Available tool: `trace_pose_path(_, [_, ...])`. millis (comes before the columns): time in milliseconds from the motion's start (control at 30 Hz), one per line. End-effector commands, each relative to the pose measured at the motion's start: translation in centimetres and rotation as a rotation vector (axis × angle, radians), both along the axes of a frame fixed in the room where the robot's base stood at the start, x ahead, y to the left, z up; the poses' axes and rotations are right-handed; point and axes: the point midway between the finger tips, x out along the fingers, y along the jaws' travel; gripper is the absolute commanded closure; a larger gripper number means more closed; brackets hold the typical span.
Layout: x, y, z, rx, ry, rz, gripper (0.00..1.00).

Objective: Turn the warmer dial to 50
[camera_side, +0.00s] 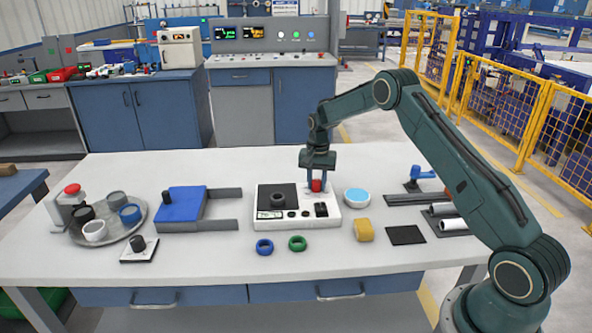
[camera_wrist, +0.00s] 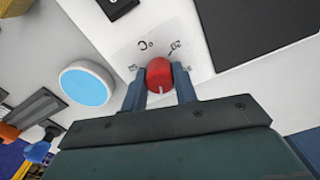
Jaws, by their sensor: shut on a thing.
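The warmer dial is a red knob (camera_side: 317,186) at the back right of a white device with a dark plate. It also shows in the wrist view as a red knob (camera_wrist: 159,74) with a pale pointer line on its lower edge. The printed scale (camera_wrist: 146,46) around it is partly hidden by my fingers; one mark reads about 20, the others are hard to read. My gripper (camera_side: 316,184) points down over the device with its fingers on either side of the red knob, shut on it. In the wrist view the gripper (camera_wrist: 160,92) holds the knob between blue-grey fingers.
The white device (camera_side: 334,222) carries a dark ring (camera_side: 277,197) on its plate. A blue-topped white dish (camera_side: 357,197) stands close on the right. A round tray (camera_side: 137,224) with cups is at left.

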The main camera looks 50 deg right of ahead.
Motion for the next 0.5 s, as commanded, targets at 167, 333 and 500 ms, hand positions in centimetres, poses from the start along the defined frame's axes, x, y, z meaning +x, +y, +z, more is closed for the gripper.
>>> trace_pose_path(167, [0.01, -0.03, 0.18, 0.0, -0.001, -0.169, 0.94])
trace_pose_path(333, [0.01, -0.03, 0.19, -0.001, -0.001, -0.33, 0.94])
trace_pose_path(500, [0.0, -0.02, 0.19, -0.001, -0.001, -0.479, 0.94])
